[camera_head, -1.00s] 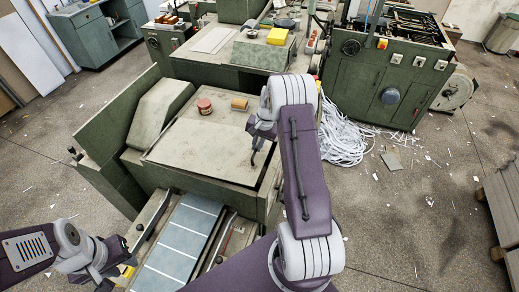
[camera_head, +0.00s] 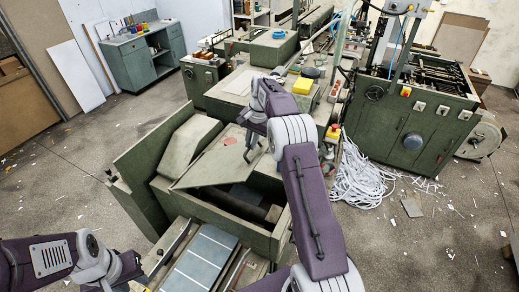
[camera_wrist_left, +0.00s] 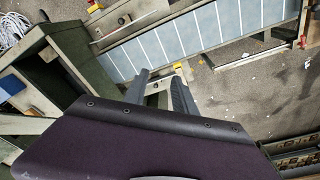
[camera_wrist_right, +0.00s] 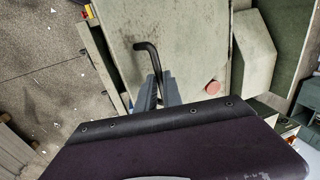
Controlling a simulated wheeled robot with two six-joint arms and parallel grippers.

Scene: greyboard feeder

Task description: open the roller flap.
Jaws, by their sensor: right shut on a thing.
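The roller flap (camera_head: 212,168), a pale worn panel on the green feeder, is tilted up with its near edge raised. A dark opening (camera_head: 243,194) with a roller shows beneath it. In the right wrist view the flap (camera_wrist_right: 190,40) fills the upper middle, with a black bent handle (camera_wrist_right: 152,55). My right gripper (camera_wrist_right: 158,90) is shut on this handle; in the head view it is at the flap's right side (camera_head: 250,152). My left gripper (camera_wrist_left: 160,80) is open and empty above the floor beside the slatted feed table (camera_wrist_left: 200,30); it also shows at the lower left (camera_head: 135,268).
A green side panel (camera_head: 140,190) stands left of the feeder. White paper strips (camera_head: 358,180) lie on the floor at right. Open floor lies beyond them.

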